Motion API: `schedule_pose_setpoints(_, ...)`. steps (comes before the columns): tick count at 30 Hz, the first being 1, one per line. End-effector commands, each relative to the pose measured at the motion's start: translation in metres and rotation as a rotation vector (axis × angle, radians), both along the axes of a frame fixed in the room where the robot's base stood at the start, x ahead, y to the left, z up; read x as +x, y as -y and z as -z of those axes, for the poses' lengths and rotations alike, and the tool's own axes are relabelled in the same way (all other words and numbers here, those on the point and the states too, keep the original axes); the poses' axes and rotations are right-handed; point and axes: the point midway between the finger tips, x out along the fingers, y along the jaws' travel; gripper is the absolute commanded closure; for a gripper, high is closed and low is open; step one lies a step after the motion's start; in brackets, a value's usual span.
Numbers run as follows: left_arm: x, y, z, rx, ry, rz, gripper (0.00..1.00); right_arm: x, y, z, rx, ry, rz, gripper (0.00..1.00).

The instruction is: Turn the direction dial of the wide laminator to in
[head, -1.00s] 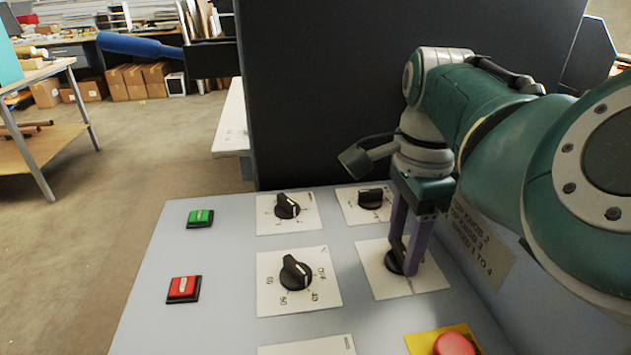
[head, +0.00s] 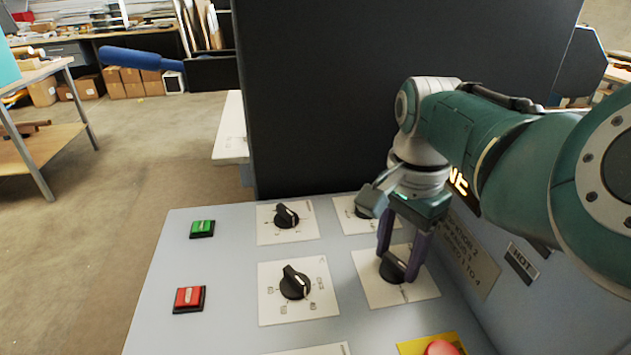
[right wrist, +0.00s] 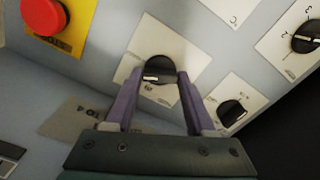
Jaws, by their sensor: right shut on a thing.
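A black dial (head: 393,268) sits on a white plate (head: 372,292) in the right column of the grey sloped control panel. My right gripper (head: 402,272) reaches down on it, with one purple finger on each side. In the right wrist view the same dial (right wrist: 160,70) lies between the fingertips of the gripper (right wrist: 158,82), its white pointer mark facing the gripper. The small lettering on its plate is too blurred to read, so I cannot confirm that it is the direction dial. My left gripper is not in view.
Other black dials (head: 295,283) (head: 286,216) stand to the left, with a green button (head: 202,228) and a red button (head: 189,298). A red emergency knob (head: 440,348) on yellow is close below the gripper. A tall black housing (head: 330,100) rises behind.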

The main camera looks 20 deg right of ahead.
Motion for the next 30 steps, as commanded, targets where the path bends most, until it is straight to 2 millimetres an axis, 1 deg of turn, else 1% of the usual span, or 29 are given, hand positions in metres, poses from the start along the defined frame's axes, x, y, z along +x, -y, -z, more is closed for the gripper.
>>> schedule_pose_setpoints(1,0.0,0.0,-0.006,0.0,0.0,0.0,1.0,-0.001,0.001,-0.003,-0.001,-0.004,-0.043,1.0)
schedule_pose_setpoints(12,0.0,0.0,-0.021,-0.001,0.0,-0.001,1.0,0.0,0.001,-0.002,-0.002,-0.003,-0.395,1.0)
schedule_pose_setpoints(24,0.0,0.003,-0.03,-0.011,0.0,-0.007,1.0,0.0,0.001,-0.001,0.0,-0.002,-0.769,1.0)
schedule_pose_setpoints(30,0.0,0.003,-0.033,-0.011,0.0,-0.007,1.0,0.0,0.001,-0.001,0.0,-0.002,-0.926,1.0)
